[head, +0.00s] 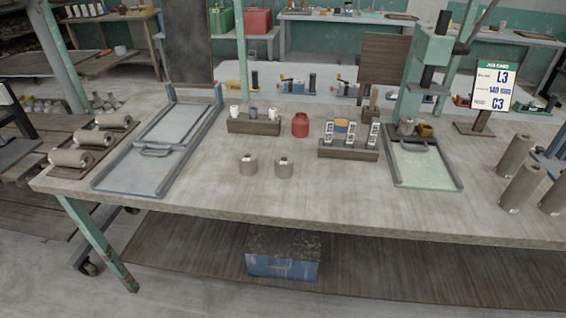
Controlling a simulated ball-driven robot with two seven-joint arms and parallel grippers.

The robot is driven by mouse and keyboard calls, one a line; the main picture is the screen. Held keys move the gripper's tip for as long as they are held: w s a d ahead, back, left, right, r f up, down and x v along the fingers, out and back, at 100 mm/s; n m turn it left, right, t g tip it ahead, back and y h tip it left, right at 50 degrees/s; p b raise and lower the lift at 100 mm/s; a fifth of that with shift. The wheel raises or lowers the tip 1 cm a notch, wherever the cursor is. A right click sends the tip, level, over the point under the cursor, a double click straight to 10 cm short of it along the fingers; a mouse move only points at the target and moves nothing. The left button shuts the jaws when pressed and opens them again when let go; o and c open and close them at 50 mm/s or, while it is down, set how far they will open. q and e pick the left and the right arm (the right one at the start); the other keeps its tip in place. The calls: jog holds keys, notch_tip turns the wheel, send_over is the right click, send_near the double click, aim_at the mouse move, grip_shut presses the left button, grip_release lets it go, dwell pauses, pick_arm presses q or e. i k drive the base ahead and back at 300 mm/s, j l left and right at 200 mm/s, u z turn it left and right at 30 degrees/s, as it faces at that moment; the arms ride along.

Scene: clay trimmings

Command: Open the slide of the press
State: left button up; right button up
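The press (431,48) is a green upright with a dark ram, standing at the back right of the table. Below it, a pale green bed (422,172) with dark side rails runs toward the front edge. A slide with a grey bar handle (411,148) sits at the rear of this bed, close under the press, with the front of the bed bare. A small dark cup (407,126) and a brass-coloured piece (425,131) stand behind the handle. Neither of my grippers is in view.
A larger railed tray with a handled panel (172,124) lies at left. Clay rolls (72,158) are beside it. Grey cylinders (284,165), a red jar (300,125) and a card rack (348,151) fill the middle. A job card (494,86) and tall cylinders (522,188) stand right.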

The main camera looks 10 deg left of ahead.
aim_at(423, 133)
jog(key=i+l+z, duration=0.25)
jog(key=l+z, duration=0.15)
jog(key=i+l+z, duration=0.35)
jog(key=l, duration=0.1)
